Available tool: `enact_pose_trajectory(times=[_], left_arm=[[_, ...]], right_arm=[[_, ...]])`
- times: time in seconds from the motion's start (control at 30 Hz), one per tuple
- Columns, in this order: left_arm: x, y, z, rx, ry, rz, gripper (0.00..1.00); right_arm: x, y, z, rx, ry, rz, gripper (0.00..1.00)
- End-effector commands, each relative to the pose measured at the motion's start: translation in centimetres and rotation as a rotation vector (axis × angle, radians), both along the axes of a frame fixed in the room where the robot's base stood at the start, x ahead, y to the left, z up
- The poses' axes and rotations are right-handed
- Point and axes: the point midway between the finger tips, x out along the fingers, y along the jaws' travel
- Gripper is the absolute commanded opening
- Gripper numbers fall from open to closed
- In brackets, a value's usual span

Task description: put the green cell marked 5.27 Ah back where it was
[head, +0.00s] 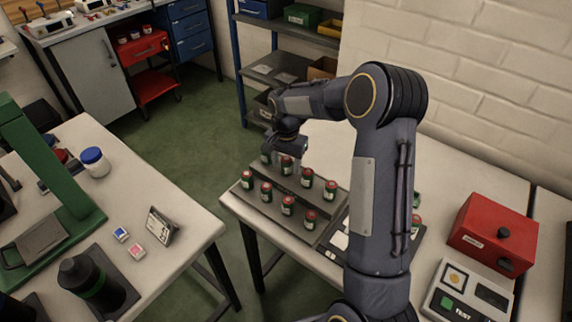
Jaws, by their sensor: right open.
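Several green cells with red tops stand upright in a dark stepped rack (268,208) on the right-hand table. A front row includes one cell (287,205), and a back row includes another cell (307,177). Their labels are too small to read, so I cannot tell which is marked 5.27 Ah. My right gripper (284,170) is open over the back row at the rack's far left end, pointing down. A green cell (287,164) shows by its fingers; I cannot tell whether they touch it. My left gripper is out of view.
My right arm hides part of the table and a dark tray (333,243) beside the rack. A red box (494,234) and a white tester (468,294) stand at the right. The left table holds a blue-lidded jar (95,162) and a green press (50,190).

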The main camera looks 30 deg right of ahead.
Motion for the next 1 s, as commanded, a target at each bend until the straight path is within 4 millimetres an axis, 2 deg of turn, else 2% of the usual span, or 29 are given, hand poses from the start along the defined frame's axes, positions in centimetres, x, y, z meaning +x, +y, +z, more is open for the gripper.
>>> enact_pose_trajectory(times=[0.4, 0.67, 0.77, 0.83, 1.0], left_arm=[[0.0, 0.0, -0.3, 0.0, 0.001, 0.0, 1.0], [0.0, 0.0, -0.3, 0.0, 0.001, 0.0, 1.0], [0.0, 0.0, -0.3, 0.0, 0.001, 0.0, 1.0], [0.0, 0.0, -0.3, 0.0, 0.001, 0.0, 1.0], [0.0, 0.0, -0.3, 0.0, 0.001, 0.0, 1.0]], right_arm=[[0.1, 0.0, 8.7, 0.0, -0.005, 0.001, 0.52], [-0.5, 0.1, 11.4, 0.007, -0.011, 0.012, 0.52], [-2.5, 0.4, 13.0, 0.032, -0.046, 0.067, 0.52], [-4.9, 1.0, 14.5, 0.061, -0.091, 0.136, 0.52], [-13.2, 3.7, 17.1, 0.126, -0.249, 0.362, 0.52]])
